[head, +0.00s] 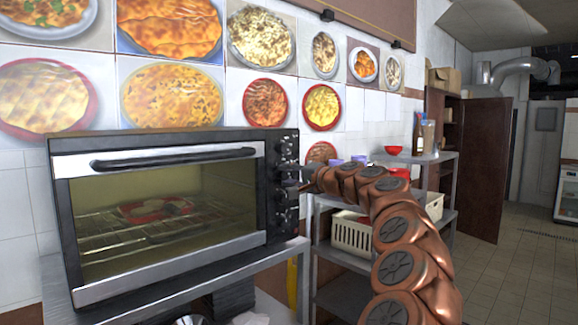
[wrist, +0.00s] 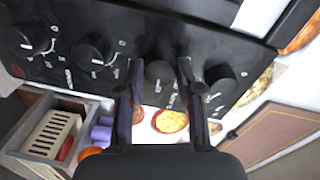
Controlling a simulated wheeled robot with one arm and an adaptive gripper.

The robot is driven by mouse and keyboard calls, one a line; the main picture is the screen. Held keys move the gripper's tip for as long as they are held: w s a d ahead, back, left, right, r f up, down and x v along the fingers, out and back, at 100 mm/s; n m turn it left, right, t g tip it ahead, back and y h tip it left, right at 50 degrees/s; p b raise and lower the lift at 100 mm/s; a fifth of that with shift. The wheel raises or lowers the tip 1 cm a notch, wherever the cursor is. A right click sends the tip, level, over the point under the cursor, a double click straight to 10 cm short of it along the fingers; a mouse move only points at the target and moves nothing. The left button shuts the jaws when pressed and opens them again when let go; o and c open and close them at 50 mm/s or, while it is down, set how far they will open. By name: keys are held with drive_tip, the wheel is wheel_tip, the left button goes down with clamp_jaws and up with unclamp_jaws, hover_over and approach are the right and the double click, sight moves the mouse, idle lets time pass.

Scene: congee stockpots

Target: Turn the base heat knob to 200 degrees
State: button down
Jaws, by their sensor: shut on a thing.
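A black oven (head: 160,210) with a glass door has a column of dark knobs on its right-hand control panel (head: 285,205). My gripper (head: 303,174) reaches this panel from the right at the second knob from the top. In the wrist view my gripper (wrist: 159,68) has one finger on each side of a round black knob (wrist: 160,77) and is shut on it. Other knobs show beside it: one to the right (wrist: 220,82) and two to the left (wrist: 92,50). The dial markings are too small to read, so I cannot tell the knob's setting or which one is the base heat knob.
The oven stands on a grey metal table (head: 60,285). A metal shelf (head: 345,255) with a cream basket (head: 352,236) and red bowls stands to the right, behind my arm. Food pictures cover the wall. Open tiled floor (head: 520,270) lies at the right.

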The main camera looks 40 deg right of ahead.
drive_tip(key=m+p, duration=0.4)
drive_tip(key=shift+r+y, duration=0.3)
drive_tip(key=shift+f+m+p, duration=0.15)
drive_tip(key=shift+m+p, duration=0.8)
drive_tip(key=shift+m, duration=0.15)
drive_tip(key=shift+f, duration=0.1)
drive_tip(key=c, duration=0.8)
unclamp_jaws()
drive_tip(key=shift+o, duration=0.2)
drive_tip(key=shift+d, duration=0.1)
drive_tip(key=s, duration=1.2)
drive_tip(key=shift+r, duration=0.25)
